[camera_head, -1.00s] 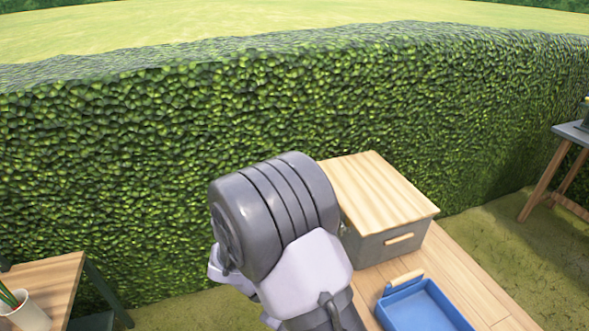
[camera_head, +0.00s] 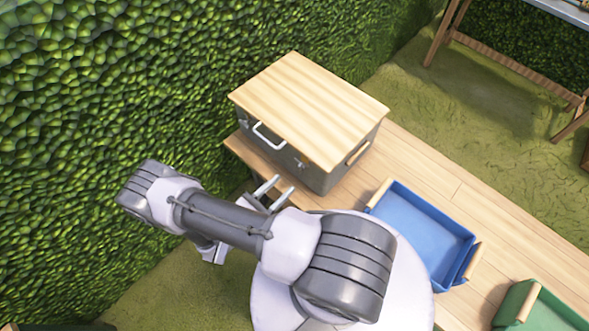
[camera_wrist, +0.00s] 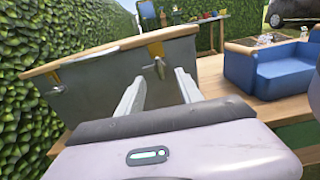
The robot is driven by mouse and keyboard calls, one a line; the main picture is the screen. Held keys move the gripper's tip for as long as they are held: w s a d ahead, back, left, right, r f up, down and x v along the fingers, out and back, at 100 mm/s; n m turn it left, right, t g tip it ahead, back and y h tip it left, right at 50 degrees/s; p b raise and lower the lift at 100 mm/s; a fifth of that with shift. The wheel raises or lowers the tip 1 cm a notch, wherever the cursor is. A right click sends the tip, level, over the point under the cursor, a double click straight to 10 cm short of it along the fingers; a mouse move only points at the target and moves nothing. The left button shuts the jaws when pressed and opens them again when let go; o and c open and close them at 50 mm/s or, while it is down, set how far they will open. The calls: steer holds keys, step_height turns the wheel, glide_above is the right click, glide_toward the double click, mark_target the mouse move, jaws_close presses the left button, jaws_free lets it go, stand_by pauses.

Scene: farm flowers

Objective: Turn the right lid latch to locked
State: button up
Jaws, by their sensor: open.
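A grey box (camera_head: 318,178) with a light wooden lid (camera_head: 308,105) stands on a plank table. The right lid latch (camera_head: 300,162) is a small metal piece on its front, under the lid edge. In the wrist view the right latch (camera_wrist: 157,67) shows between and beyond my fingertips, below a brass-coloured plate; its exact turn is too small to tell. A left latch (camera_wrist: 57,82) shows near the box's left end. My gripper (camera_head: 277,188) is open and empty in front of the box, apart from the latch; its fingers also point at the box in the wrist view (camera_wrist: 160,78).
A pale bar handle (camera_head: 268,136) sits on the box front between the latches. A blue tray (camera_head: 425,228) and a green tray (camera_head: 545,312) stand to the right on the planks (camera_head: 430,170). A hedge (camera_head: 110,90) rises close behind and left of the box.

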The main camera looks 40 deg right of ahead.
mark_target(298, 170)
steer(key=d, duration=0.7)
steer(key=shift+w+d+b, duration=0.2)
steer(key=shift+w+b, duration=0.1)
steer(key=shift+w, duration=0.05)
jaws_close()
